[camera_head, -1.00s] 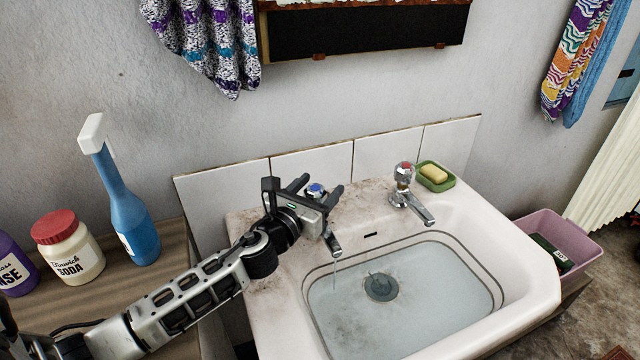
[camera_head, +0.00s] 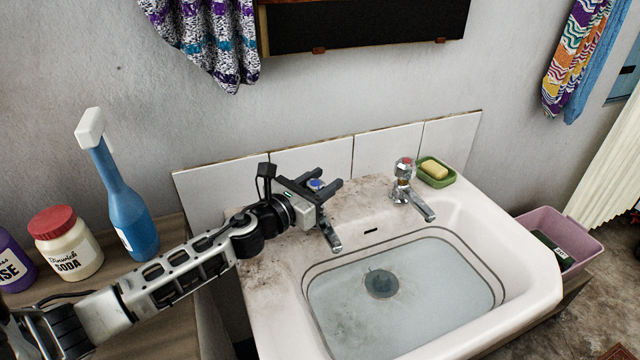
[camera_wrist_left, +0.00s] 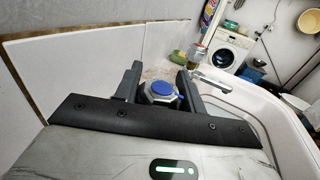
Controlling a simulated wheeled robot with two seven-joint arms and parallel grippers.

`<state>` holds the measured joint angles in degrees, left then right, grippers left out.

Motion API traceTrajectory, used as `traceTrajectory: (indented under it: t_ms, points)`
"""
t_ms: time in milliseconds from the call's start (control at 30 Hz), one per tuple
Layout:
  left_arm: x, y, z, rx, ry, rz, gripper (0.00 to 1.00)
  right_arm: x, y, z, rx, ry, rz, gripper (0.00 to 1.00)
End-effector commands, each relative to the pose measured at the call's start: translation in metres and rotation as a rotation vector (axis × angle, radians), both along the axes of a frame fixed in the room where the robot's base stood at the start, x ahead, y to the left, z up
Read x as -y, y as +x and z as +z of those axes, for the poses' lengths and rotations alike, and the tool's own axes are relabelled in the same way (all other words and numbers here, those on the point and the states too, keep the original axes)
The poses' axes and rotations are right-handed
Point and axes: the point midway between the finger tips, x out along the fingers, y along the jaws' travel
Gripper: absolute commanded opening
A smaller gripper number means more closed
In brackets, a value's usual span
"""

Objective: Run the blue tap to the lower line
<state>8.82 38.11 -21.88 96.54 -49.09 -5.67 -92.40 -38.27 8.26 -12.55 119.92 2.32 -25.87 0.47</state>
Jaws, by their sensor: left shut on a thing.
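The blue tap (camera_head: 315,185), a chrome tap with a blue-marked knob, stands at the left of the white basin's (camera_head: 540,275) back ledge. My left gripper (camera_head: 331,179) is shut on its knob, one finger on each side. The wrist view also shows the blue cap (camera_wrist_left: 162,89) between the fingers. The tap's spout (camera_head: 331,237) points over the basin, and I see no stream falling from it. Two dark lines run around the basin's inner wall. The water (camera_head: 430,275) stands close to the lower line. My right gripper is not in view.
A red-marked tap (camera_head: 404,182) and a green soap dish (camera_head: 446,177) stand to the right on the ledge. A blue spray bottle (camera_head: 135,220) and a red-lidded soda jar (camera_head: 70,250) stand on the left counter. Tiles (camera_head: 390,155) back the basin.

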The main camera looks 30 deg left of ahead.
Motion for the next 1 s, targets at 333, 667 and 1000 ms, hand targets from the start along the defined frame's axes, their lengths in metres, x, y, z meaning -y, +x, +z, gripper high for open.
traceTrajectory:
  t_ms: [333,667,1000]
  points:
    - [0.002,-0.001,0.000,-0.001,-0.002,-0.083,0.17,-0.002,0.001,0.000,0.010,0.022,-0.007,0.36]
    - [0.001,0.000,0.000,0.000,-0.001,-0.081,0.62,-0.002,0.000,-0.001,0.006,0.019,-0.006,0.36]
    - [-0.006,-0.020,-0.003,-0.003,0.002,-0.080,0.62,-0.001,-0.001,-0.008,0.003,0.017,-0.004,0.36]
